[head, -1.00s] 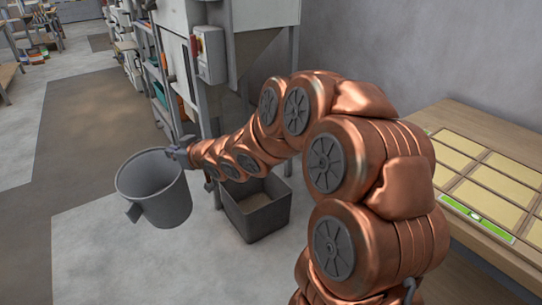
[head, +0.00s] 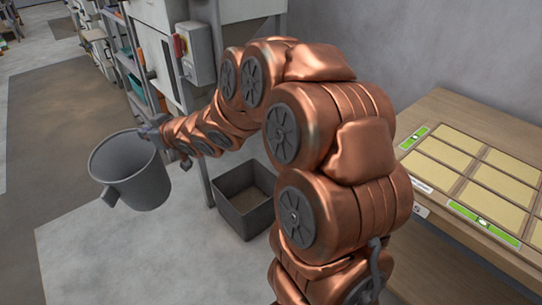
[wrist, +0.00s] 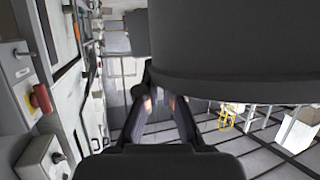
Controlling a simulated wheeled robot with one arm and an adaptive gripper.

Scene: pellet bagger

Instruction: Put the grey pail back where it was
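The grey pail (head: 140,183) is in the air at the left of the head view, roughly upright, its open mouth facing up. Its inside looks empty as far as it shows. A small lug sticks out on its near left side. My gripper (head: 154,132) is at the pail's far right rim and appears closed on its edge or a fitting there; the exact grip is small. In the wrist view the pail (wrist: 235,45) fills the upper right as a dark curved wall, with my gripper's fingers (wrist: 151,88) meeting against its left side.
A grey open bin (head: 222,208) stands on the floor below my arm, beside the machine's leg. A switch box with a red knob (head: 180,45) is on the machine. A wooden table (head: 450,108) with yellow panels is at the right. Floor at the left is clear.

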